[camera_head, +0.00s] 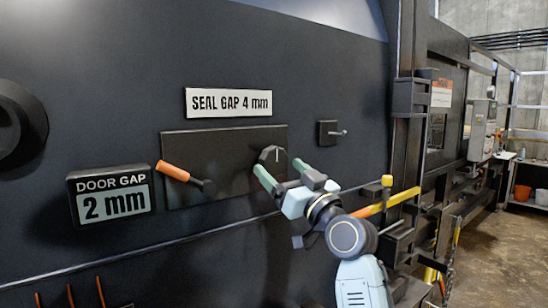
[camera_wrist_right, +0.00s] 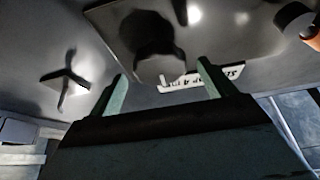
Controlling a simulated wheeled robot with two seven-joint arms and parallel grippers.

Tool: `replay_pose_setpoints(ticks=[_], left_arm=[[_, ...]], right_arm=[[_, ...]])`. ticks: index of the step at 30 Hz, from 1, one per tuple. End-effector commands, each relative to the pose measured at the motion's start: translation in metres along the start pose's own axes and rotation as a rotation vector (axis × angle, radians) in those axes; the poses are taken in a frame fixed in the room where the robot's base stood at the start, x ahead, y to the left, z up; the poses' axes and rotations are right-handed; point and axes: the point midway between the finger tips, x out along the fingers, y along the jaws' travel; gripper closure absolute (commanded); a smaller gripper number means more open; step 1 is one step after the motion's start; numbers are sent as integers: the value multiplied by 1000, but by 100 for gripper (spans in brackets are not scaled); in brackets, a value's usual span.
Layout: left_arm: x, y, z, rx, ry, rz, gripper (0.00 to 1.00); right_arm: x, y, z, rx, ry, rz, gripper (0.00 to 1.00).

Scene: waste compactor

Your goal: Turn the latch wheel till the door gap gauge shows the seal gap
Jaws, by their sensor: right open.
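The door gap gauge (camera_head: 111,194) at left in the head view reads 2 mm. The white sign (camera_head: 228,102) above the dark panel reads SEAL GAP 4 mm. A dark round knob with a white pointer mark, which looks like the latch wheel (camera_head: 272,157), sits at the panel's right side; its mark points about straight up. My right gripper (camera_head: 281,172) is open at this knob. In the wrist view the knob (camera_wrist_right: 158,68) shows between and beyond the two fingers (camera_wrist_right: 163,82); I cannot tell whether they touch it. My left gripper is out of view.
An orange-handled lever (camera_head: 174,171) sticks out at the left of the panel (camera_head: 225,150). A small toggle lever (camera_head: 330,132) is on the wall to the right of the knob. A large dark round fitting (camera_head: 18,122) is at far left.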

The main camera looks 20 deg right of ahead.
Motion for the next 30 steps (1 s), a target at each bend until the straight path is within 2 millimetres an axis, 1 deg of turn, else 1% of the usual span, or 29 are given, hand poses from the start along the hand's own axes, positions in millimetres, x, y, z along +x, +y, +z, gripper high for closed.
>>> replay_pose_setpoints(ticks=[1,3,6,9,19,20,27,30], left_arm=[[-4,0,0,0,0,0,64],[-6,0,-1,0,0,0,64],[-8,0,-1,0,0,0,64],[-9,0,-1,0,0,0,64],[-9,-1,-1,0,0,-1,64],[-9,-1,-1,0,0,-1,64],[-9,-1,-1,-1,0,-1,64],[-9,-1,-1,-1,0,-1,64]], right_arm=[[10,0,-2,2,0,-1,18],[19,0,-2,1,0,0,18],[29,0,0,2,-1,-1,18],[35,0,0,1,0,0,18],[38,0,1,0,0,0,18],[38,0,1,0,0,0,19],[38,0,1,0,-1,0,50],[38,0,1,0,-1,0,61]])
